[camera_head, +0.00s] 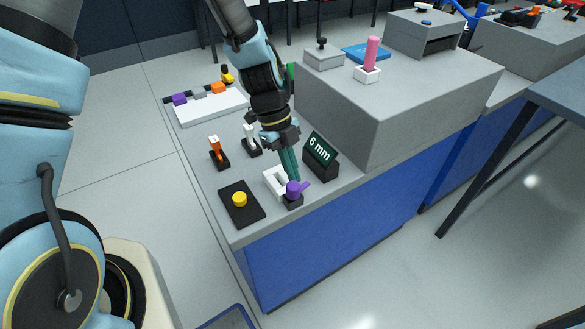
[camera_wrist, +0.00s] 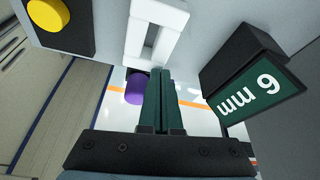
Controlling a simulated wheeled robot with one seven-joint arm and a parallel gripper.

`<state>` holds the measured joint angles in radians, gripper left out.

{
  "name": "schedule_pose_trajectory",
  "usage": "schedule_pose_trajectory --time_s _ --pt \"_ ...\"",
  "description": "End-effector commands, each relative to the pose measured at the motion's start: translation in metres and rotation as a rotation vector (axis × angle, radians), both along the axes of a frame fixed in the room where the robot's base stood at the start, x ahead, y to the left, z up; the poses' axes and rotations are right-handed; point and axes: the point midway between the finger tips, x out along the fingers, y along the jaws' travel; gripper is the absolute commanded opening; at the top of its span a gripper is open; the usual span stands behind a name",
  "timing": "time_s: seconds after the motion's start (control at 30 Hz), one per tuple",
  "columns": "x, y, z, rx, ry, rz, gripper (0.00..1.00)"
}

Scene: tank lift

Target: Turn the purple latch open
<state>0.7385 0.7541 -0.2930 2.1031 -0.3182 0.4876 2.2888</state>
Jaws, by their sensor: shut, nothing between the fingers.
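The purple latch (camera_head: 294,188) sits on a small dark block at the front edge of the grey bench, with its lever pointing up and to the right. In the wrist view the purple latch (camera_wrist: 137,88) shows beside my fingers, partly hidden by them. My gripper (camera_head: 291,176) is shut and empty, its green fingers pointing down just above or against the latch. In the wrist view my gripper (camera_wrist: 161,78) has its fingers together. I cannot tell whether they touch the latch. A white frame (camera_head: 273,182) stands right behind the latch.
A black plate with a yellow button (camera_head: 240,199) lies to the left. Orange (camera_head: 216,150) and white (camera_head: 251,139) switches stand behind. A tall grey block (camera_head: 400,110) rises to the right.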

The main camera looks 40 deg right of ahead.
Motion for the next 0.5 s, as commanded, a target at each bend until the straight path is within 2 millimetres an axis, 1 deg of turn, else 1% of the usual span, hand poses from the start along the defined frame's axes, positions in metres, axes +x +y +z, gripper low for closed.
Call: schedule_pose_trajectory --time_s 0.3,0.5 --pt "-0.001 -0.001 -0.001 -0.001 0.0 -0.01 0.0" --pt "-0.011 -0.006 -0.002 -0.002 0.001 -0.141 0.0"
